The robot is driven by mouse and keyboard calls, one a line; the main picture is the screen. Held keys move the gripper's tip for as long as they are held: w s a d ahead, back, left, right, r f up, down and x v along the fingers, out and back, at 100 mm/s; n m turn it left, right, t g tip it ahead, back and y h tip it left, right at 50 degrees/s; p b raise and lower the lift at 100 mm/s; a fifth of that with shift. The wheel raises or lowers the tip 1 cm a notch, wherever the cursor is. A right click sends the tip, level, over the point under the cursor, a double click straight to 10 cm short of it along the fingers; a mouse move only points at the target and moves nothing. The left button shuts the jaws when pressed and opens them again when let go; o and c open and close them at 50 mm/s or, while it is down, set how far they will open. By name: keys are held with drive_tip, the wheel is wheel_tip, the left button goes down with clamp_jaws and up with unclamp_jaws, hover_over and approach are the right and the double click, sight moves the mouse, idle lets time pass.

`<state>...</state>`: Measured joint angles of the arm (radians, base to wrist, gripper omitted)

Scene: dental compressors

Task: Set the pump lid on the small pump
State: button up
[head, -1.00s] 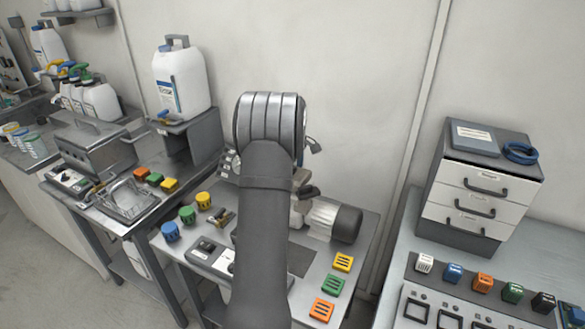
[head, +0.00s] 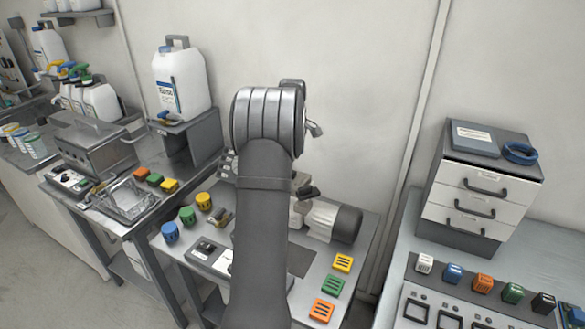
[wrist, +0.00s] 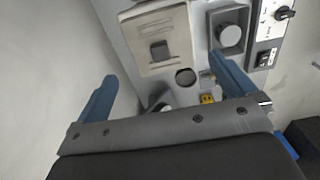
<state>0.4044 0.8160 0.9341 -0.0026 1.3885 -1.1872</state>
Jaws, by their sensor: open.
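In the head view my arm hides most of the middle bench, and my gripper is out of sight there. A small pump unit with a pale ribbed, dark-ended motor (head: 335,222) shows partly right of my arm. In the wrist view my gripper (wrist: 162,68) is open, with two blue fingers apart and nothing held between them. Beyond the fingers is a pale square plate (wrist: 145,28) with a dark square piece on it. A round grey knob-like part (wrist: 230,36) and a dark round opening (wrist: 185,77) are nearby. I cannot tell which part is the pump lid.
Blue (head: 170,232), green (head: 187,215) and yellow (head: 204,201) round caps stand left of my arm. Slotted yellow (head: 343,263), green (head: 332,286) and orange (head: 322,310) blocks lie at right. A drawer unit (head: 480,190) stands on the right bench. A switch panel (wrist: 268,38) is right of my gripper.

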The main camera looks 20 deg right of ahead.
wheel_tip(320, 180, up, 7)
idle(0.3)
wheel_tip(320, 180, down, 13)
drive_tip(key=shift+f, duration=0.1)
drive_tip(key=shift+r, duration=0.4)
idle(0.5)
